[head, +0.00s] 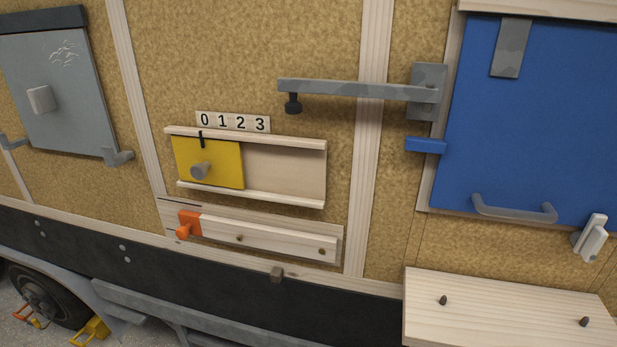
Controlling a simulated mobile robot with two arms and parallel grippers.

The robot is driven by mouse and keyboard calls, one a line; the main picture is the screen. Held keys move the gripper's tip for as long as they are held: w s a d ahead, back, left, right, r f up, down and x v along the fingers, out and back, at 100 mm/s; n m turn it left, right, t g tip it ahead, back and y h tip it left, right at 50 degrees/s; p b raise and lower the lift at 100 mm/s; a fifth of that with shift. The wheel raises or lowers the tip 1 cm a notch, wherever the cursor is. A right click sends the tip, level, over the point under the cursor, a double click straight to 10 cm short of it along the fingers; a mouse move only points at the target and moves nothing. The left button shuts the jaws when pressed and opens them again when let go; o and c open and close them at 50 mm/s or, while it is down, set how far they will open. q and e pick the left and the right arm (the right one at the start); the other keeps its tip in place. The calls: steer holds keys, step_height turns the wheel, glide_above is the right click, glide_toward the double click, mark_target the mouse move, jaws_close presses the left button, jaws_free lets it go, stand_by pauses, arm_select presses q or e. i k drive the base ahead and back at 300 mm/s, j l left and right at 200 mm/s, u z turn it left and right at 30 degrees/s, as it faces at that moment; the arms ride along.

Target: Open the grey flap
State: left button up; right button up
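The grey flap (60,97) is on the wall at the upper left of the head view. It hangs flat against the wall under a dark top strip (42,19) and looks shut. A light grey knob (40,99) sticks out left of its middle. Grey brackets stand at its lower corners, one at the right (119,157) and one at the left (12,142). Neither of my grippers is in view.
A yellow sliding panel (222,166) sits in a wooden rail below the digits. An orange knob (185,229) is under it. A grey bar (350,89) juts out near the blue flap (535,120). A wooden shelf (510,311) stands out at the lower right.

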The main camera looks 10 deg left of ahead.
mark_target(51, 80)
steer(key=u, duration=1.6)
